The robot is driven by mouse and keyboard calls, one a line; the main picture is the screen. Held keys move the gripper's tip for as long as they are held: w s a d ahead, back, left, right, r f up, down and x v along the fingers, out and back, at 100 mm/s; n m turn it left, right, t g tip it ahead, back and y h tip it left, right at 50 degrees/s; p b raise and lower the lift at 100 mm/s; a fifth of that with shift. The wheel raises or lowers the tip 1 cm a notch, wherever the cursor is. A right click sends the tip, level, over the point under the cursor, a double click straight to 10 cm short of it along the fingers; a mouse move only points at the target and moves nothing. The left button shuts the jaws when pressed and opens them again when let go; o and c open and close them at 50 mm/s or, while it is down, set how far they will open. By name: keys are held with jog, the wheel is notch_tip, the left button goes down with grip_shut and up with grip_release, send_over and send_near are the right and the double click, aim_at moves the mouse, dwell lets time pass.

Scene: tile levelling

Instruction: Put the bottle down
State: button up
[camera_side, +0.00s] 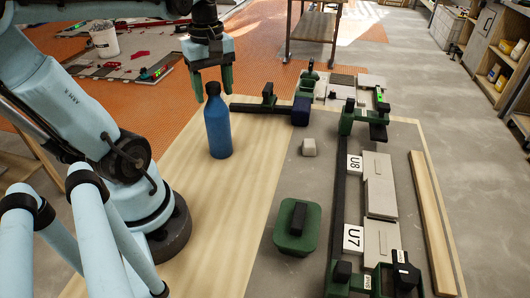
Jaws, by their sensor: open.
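The blue bottle (217,128) with a dark cap stands upright on the light wooden board (200,215), near the board's far left part. My gripper (213,88) is above it, pointing down. Its green fingers are apart, one on each side of the bottle's cap at about cap height. Whether a finger touches the cap cannot be told from this side. The bottle's base appears to rest on the board.
A green block with a black handle (297,228) and a small pale block (309,147) lie on the grey surface to the right. A green and black rail frame (338,190) with grey tiles stands further right. A white bucket (104,39) is at the back left.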

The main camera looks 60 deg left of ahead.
notch_tip(320, 180, up, 12)
jog(key=w+d+f+m+t, duration=0.3)
jog(key=d+f+m, duration=0.4)
jog(key=m, duration=0.2)
jog(key=w+d+f+m+t, duration=0.4)
jog(key=d+f+m, duration=0.3)
jog(key=d+m, duration=0.1)
jog(key=shift+f+m, duration=0.2)
jog(key=shift+m, duration=0.3)
